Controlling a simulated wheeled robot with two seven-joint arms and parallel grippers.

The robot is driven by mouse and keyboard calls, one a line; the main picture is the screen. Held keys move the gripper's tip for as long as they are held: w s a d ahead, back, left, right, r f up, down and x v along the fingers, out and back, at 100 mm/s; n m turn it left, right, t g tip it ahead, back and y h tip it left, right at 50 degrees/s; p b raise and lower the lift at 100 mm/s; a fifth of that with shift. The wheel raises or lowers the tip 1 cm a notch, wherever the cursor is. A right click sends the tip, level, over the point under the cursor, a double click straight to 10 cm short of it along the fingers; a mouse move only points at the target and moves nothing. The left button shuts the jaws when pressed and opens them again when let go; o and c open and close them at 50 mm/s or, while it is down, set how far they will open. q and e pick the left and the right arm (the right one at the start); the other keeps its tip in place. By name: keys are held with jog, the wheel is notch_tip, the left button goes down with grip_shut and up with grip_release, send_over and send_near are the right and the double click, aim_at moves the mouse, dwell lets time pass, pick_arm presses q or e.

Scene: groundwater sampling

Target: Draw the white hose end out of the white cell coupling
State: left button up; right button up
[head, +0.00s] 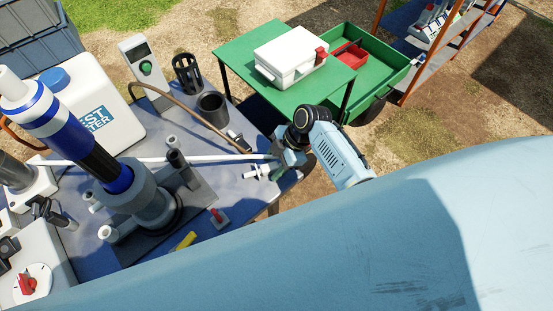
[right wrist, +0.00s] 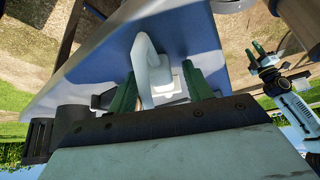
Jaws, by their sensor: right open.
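A white hose (head: 200,158) runs across the blue table to my right gripper (head: 279,158), where the gripper hides its end. A small white fitting (head: 252,172), perhaps the cell coupling, lies just below the hose beside the gripper. In the right wrist view, my right gripper's two green fingers (right wrist: 160,90) stand apart. A pale upright piece (right wrist: 150,65) shows between them, with a small white block (right wrist: 180,84) near its foot. I cannot tell whether the fingers touch it, or whether the hose end sits in the coupling.
A green table (head: 240,50) bears a white case (head: 290,52).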

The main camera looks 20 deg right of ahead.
jog(key=v, duration=1.3)
jog(key=shift+r, duration=0.15)
jog(key=shift+d, duration=0.1)
